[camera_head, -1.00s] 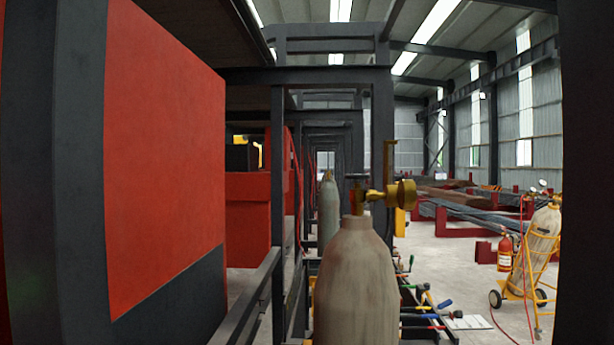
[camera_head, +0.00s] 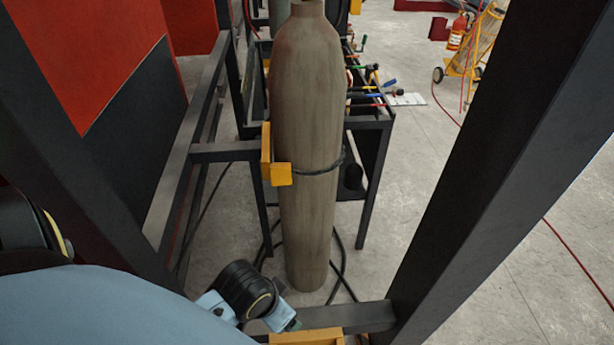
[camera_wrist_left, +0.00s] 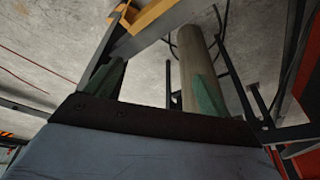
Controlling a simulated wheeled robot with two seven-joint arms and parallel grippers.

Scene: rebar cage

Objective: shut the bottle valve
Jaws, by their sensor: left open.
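The grey-brown gas bottle (camera_head: 308,140) stands upright in the middle of the head view. Its top is cut off by the picture's upper edge, so the brass valve is out of view. In the left wrist view the bottle (camera_wrist_left: 192,60) shows beyond the fingers. My left gripper (camera_wrist_left: 154,62) is open, with its two green fingers apart and nothing visible held between them. In the head view only a small part of it (camera_head: 293,322) shows, low in front of the bottle's foot. My right gripper is not in view.
A yellow bracket (camera_head: 278,174) and dark strap hold the bottle to a dark frame. Dark steel posts (camera_head: 490,180) stand on both sides. A low beam with a yellow piece (camera_head: 306,337) crosses near the left gripper. Hoses lie around the bottle's foot. Open floor lies right.

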